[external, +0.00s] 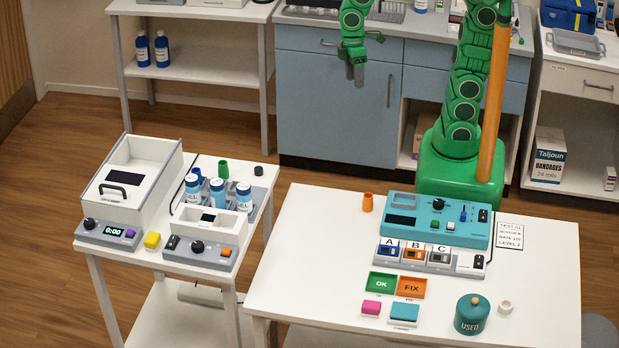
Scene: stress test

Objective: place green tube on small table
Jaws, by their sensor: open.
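A short green tube (223,169) stands upright on the smaller white table (207,163) at the left, at the back of a group of blue-capped bottles (219,192). I cannot tell whether it stands in the grey rack there or behind it. My gripper (355,74) hangs pointing down in front of the blue cabinet, well above and to the right of the green tube. Its jaws are open, with nothing seen between them.
A wider white table (310,238) at the right bears a teal device (438,218), a small orange tube (367,202), green and orange trays, and a teal "USED" jar (472,314). An orange pole (495,95) rises beside my arm.

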